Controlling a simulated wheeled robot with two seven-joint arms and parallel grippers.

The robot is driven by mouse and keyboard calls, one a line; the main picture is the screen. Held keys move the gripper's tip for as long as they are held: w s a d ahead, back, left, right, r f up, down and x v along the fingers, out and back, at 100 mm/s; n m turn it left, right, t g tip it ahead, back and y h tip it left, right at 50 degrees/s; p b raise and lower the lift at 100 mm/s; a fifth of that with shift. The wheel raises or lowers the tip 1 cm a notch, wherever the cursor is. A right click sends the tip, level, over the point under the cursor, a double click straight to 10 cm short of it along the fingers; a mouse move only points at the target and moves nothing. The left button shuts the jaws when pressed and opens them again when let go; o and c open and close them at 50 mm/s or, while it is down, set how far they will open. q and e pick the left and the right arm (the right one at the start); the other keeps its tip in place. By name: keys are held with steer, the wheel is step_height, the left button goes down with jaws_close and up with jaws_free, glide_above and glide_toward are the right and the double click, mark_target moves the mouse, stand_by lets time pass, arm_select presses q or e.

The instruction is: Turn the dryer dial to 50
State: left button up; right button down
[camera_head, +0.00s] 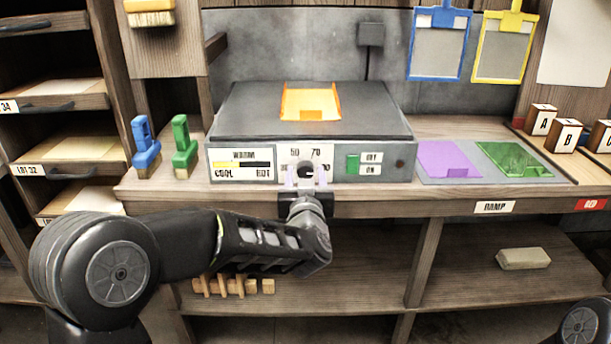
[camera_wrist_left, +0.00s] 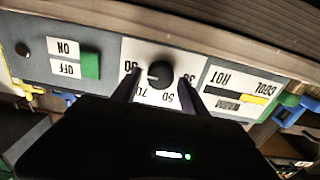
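The dryer (camera_head: 232,118) is a grey box on the bench in the head view. Its round black dial (camera_head: 305,172) sits on a white plate on the front; 50 and 70 read above it, and lower numbers are partly hidden by my gripper. In the left wrist view the dial (camera_wrist_left: 160,74) appears upside down, with a pale mark towards the 70–90 side. My left gripper (camera_head: 306,178) is open in front of the dial. In the wrist view its two dark fingers (camera_wrist_left: 160,92) stand either side of the dial, apparently not closed on it. My right gripper is out of view.
Beside the dial are a COOL/WARM/HOT gauge (camera_head: 240,164) and a green switch (camera_head: 353,163) with ON/OFF labels. An orange mould (camera_head: 310,103) lies on the dryer top. Blue (camera_head: 145,147) and green (camera_head: 184,146) handled tools stand left; purple (camera_head: 449,158) and green (camera_head: 514,158) sheets lie right.

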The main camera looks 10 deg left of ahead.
arm_select(q)
jaws_close()
stand_by(0.3)
